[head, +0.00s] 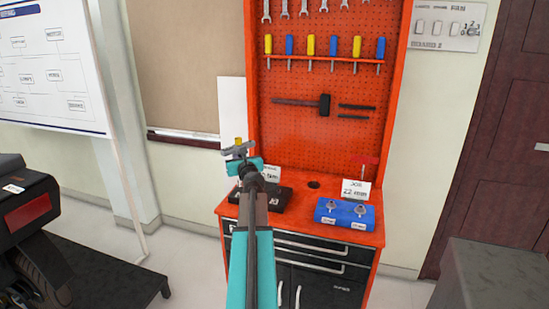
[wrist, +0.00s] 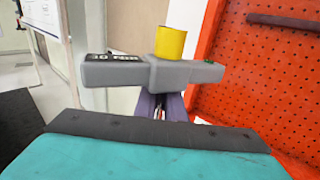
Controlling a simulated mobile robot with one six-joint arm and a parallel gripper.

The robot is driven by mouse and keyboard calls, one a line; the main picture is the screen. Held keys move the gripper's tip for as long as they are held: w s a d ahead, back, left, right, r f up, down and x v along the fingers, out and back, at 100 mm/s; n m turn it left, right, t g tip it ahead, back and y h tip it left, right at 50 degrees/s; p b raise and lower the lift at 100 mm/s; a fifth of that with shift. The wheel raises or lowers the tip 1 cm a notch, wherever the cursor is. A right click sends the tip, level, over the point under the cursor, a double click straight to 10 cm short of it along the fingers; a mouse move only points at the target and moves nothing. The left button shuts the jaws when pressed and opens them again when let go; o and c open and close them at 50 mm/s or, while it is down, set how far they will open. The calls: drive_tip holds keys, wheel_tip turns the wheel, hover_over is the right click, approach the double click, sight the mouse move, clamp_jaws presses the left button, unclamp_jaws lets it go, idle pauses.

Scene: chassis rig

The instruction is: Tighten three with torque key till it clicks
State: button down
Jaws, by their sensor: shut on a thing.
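My gripper (head: 243,163) is shut on the torque key (head: 238,149), raised above the left part of the orange workbench. The key is a grey T-shaped bar with a yellow knob on top. In the wrist view the key (wrist: 155,73) lies across the purple finger parts (wrist: 174,106), with a partly legible dark label on its left arm. Its lower end is hidden. No fastener marked three can be made out in these views.
The orange bench (head: 308,232) bears a black tray (head: 270,212), a blue holder (head: 346,216) with two grey-topped pieces and a job card (head: 356,190). An orange pegboard (head: 290,145) with tools rises behind. A black and red machine (head: 28,215) stands left; a grey block (head: 490,275) stands right.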

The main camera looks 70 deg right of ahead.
drive_tip(key=s+d+b, duration=0.1)
drive_tip(key=s+d, duration=0.2)
drive_tip(key=s, duration=0.4)
drive_tip(key=s+d+b, duration=0.1)
drive_tip(key=s+d, duration=0.2)
drive_tip(key=s, duration=0.4)
drive_tip(key=shift+s+r, duration=0.15)
